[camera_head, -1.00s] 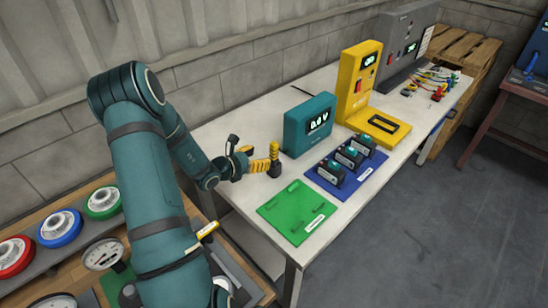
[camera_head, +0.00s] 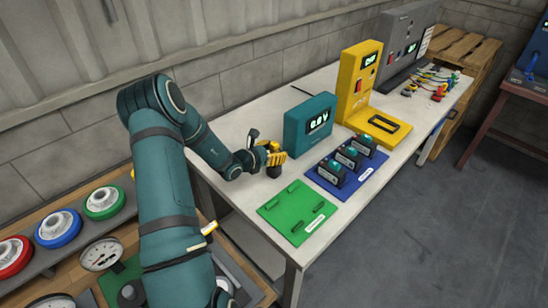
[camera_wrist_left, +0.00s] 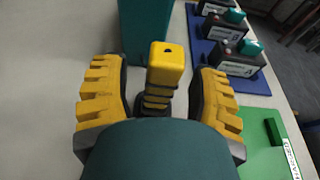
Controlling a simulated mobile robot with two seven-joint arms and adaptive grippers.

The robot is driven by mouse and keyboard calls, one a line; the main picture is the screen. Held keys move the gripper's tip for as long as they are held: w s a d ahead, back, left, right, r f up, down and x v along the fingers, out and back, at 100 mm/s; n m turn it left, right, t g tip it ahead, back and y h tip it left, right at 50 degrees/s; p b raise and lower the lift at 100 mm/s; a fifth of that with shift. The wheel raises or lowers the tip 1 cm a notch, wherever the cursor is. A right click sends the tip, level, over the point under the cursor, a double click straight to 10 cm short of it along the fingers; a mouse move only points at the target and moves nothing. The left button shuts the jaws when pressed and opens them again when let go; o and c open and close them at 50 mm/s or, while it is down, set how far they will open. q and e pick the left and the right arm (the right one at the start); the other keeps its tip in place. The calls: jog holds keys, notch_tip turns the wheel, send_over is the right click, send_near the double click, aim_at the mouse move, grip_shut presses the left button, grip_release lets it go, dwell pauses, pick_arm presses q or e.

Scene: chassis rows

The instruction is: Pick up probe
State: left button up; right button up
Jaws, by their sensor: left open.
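The probe (camera_wrist_left: 164,72) is a yellow-topped handle with dark ribs, standing upright on the white table in front of the teal meter (camera_head: 309,124). In the head view it is mostly hidden by my gripper; its dark base (camera_head: 273,171) shows below the fingers. My left gripper (camera_head: 271,152) is open, with its yellow ribbed fingers on either side of the probe. In the left wrist view the probe stands between the two fingers (camera_wrist_left: 160,95), with a visible gap on each side. My right gripper is not in view.
A green mat (camera_head: 282,222) lies in front, and a blue mat (camera_head: 362,184) with 3 black batteries (camera_head: 347,157) lies to the right. A yellow tester (camera_head: 360,75) stands behind. Table room left of the green mat is clear.

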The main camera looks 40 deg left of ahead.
pick_arm(q)
grip_shut()
